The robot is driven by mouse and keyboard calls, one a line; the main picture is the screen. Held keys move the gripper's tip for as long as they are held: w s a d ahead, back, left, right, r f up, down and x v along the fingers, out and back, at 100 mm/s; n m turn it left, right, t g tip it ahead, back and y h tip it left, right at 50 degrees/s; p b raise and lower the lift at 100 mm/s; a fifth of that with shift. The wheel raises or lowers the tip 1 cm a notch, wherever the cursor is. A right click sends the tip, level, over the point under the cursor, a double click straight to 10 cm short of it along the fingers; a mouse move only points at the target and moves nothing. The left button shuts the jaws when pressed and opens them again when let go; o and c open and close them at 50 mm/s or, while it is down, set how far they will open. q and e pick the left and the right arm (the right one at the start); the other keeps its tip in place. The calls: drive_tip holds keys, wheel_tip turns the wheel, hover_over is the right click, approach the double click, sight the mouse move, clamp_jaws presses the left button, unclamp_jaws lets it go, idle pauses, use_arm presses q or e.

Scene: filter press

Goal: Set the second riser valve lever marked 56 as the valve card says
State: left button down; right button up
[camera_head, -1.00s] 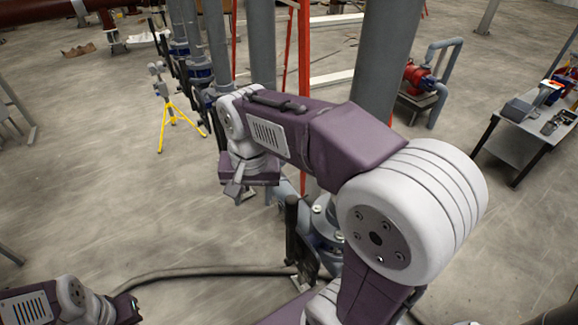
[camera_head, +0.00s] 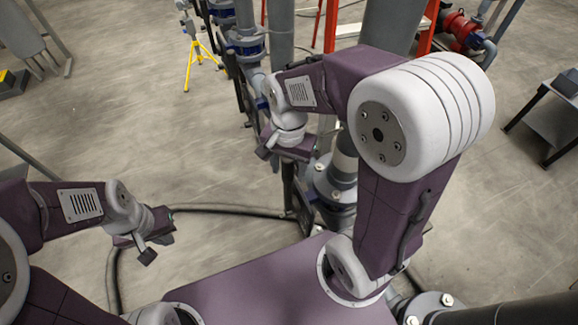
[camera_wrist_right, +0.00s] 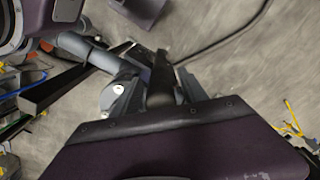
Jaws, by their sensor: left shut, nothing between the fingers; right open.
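My right gripper (camera_head: 277,151) points down beside the riser pipes and is open. A dark upright lever handle (camera_head: 288,186) stands just below it; I cannot tell whether they touch. The handle belongs with a grey-blue flanged riser valve (camera_head: 335,188), partly hidden by my right arm. In the right wrist view a dark bar, likely this handle (camera_wrist_right: 160,84), rises just beyond my purple gripper body, next to a grey pipe (camera_wrist_right: 88,52). No mark 56 or valve card is readable. My left gripper (camera_head: 148,247) is shut and empty, well left of the valve.
Several more risers with blue valves (camera_head: 246,47) stand behind. A yellow tripod (camera_head: 198,50) is at the back left, a red pump (camera_head: 461,29) at the back right, and a grey table (camera_head: 550,112) at right. A black hose (camera_head: 225,209) crosses the floor. Floor at left is open.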

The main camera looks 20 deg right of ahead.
drive_tip(key=shift+s+d+f, duration=0.1)
drive_tip(key=shift+s+f, duration=0.15)
drive_tip(key=shift+f, duration=0.15)
drive_tip(key=shift+a, duration=0.4)
drive_tip(key=shift+w+a, duration=0.1)
drive_tip(key=shift+w, duration=0.05)
drive_tip(key=c, duration=0.5)
clamp_jaws()
drive_tip(key=shift+w+r, duration=0.1)
drive_tip(key=shift+r, duration=0.05)
